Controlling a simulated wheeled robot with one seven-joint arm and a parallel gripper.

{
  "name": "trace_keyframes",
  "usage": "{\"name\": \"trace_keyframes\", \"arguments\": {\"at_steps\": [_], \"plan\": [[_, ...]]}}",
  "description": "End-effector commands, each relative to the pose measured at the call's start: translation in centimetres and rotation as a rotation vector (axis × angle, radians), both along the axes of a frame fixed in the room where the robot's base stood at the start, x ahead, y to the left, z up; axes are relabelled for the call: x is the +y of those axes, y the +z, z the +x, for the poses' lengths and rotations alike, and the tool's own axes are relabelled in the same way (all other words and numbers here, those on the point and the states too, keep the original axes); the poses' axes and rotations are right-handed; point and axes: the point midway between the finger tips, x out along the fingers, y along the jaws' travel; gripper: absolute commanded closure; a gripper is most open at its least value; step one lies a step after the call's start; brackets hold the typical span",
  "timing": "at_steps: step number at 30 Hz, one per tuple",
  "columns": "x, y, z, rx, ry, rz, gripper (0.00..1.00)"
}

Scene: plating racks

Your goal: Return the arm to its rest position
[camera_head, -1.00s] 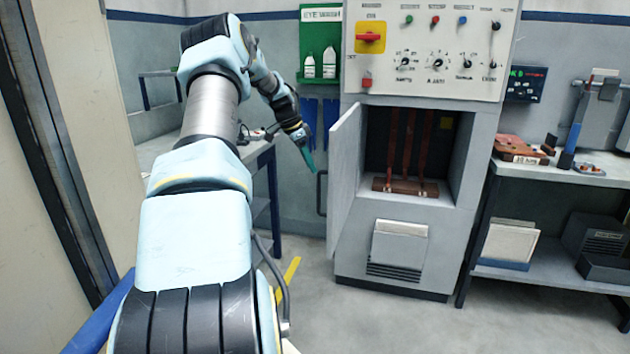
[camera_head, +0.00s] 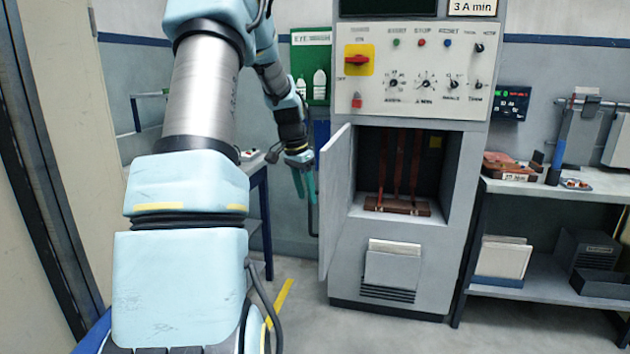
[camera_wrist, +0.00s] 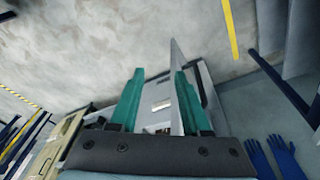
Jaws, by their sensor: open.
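My gripper (camera_head: 304,184) has green fingers and hangs pointing down at the end of my arm. It is just left of the cabinet's open door (camera_head: 337,200) in the head view. In the wrist view my gripper (camera_wrist: 158,100) has its two fingers spread apart with nothing held between them. The edge of a grey panel, which looks like the open door (camera_wrist: 180,75), shows beyond and between the fingers. I cannot tell how close it is to them.
The grey cabinet (camera_head: 390,268) has an open bay with red-brown strips on a brown block (camera_head: 397,205). A bench (camera_head: 555,192) with tools stands at right. A green eye-wash board (camera_head: 312,60) hangs behind. A yellow line (camera_head: 280,302) marks the floor. Blue gloves show in the wrist view (camera_wrist: 271,158).

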Motion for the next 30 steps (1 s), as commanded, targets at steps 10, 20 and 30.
{"name": "trace_keyframes", "arguments": {"at_steps": [10, 20, 30], "plan": [[2.2, -0.9, -18.7, 0.033, 0.504, 0.076, 0.53], [3.6, -2.2, -27.1, 0.042, 0.738, 0.059, 0.53], [3.6, -2.3, -27.2, 0.043, 0.743, 0.06, 0.53]]}}
